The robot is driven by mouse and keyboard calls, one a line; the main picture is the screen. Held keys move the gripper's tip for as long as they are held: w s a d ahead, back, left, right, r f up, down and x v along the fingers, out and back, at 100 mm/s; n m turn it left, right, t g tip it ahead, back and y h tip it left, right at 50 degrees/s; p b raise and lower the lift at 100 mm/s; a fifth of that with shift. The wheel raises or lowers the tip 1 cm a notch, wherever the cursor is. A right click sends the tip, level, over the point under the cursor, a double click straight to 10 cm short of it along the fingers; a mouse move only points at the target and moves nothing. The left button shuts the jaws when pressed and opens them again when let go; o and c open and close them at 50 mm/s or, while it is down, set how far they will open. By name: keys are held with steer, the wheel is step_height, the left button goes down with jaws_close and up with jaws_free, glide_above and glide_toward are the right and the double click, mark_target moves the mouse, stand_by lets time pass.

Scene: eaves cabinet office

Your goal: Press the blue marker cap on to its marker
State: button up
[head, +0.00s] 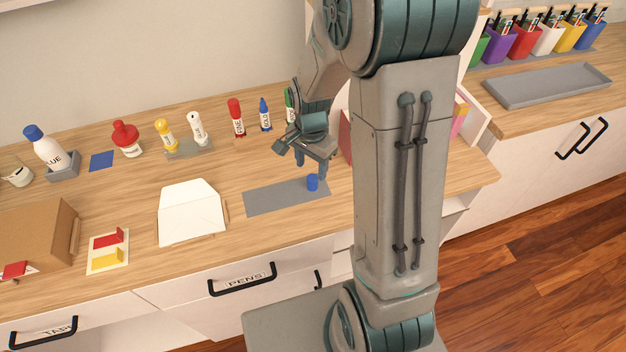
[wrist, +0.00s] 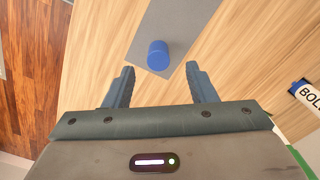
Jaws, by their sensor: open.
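The blue marker cap (head: 312,183) stands near the right end of a grey mat (head: 270,199) on the wooden counter. In the wrist view the cap (wrist: 158,55) is on the mat (wrist: 180,22), just beyond the fingertips and roughly midway between them. My gripper (head: 310,170) is open and empty, close to the cap; it also shows in the wrist view (wrist: 160,78). A marker with a blue pointed top (head: 265,115) stands at the back of the counter, between a red marker (head: 237,118) and a green one (head: 289,104). Its label is partly seen in the wrist view (wrist: 308,95).
A white envelope (head: 192,212) lies left of the mat. A glue bottle (head: 44,147), a red-topped bottle (head: 126,138), and yellow (head: 165,134) and white (head: 197,129) markers stand at the back left. My arm hides part of the counter's right side.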

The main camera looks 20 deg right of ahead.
mark_target(312, 178)
steer(key=shift+s+f+p, duration=0.15)
steer(key=shift+f+p, duration=0.4)
steer(key=shift+f, duration=2.1)
steer(key=c, duration=1)
